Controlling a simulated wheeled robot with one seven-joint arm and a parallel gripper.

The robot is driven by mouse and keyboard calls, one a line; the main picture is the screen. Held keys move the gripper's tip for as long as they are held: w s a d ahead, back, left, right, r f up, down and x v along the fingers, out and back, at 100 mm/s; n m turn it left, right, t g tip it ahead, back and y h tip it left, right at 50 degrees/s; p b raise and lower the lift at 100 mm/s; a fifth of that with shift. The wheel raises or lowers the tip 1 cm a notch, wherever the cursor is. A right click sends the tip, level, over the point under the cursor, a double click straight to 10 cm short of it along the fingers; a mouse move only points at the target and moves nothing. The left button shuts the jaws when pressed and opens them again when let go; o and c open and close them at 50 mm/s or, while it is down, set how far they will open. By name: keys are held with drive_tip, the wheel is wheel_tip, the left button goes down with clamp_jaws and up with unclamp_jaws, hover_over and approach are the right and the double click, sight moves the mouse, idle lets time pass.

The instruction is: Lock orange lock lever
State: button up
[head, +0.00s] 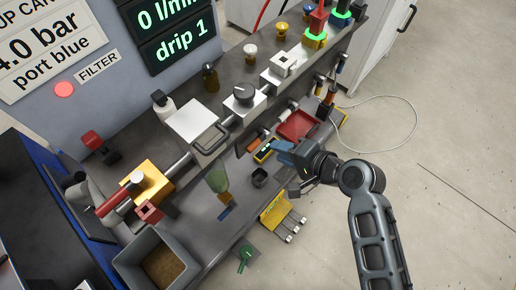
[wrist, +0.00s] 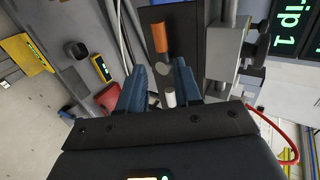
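An orange cylindrical grip (wrist: 160,38), which looks like the lock lever's handle, shows ahead of my fingers in the wrist view against a dark plate. In the head view an orange grip (head: 253,145) shows at the lower edge of the bench's pipework, left of my gripper. My gripper (head: 279,151) has two blue fingers. In the wrist view my gripper (wrist: 159,68) is open, with the fingers well apart on either side of the grip's line. A pale cylinder end (wrist: 169,97) shows between them. I cannot tell how far the grip is from the fingertips.
A red tray (head: 298,125) lies just beyond my gripper. A small yellow meter (head: 265,151) and a dark cup (head: 260,177) are close to it. Pipes and a white valve block (head: 194,121) stand behind. A grey bin (head: 158,262) is at lower left. Floor to the right is mostly clear.

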sight(259, 144)
drive_tip(key=x, duration=0.8)
drive_tip(key=shift+a+r, duration=0.1)
drive_tip(key=shift+r, duration=0.05)
drive_tip(key=shift+c, duration=0.3)
clamp_jaws()
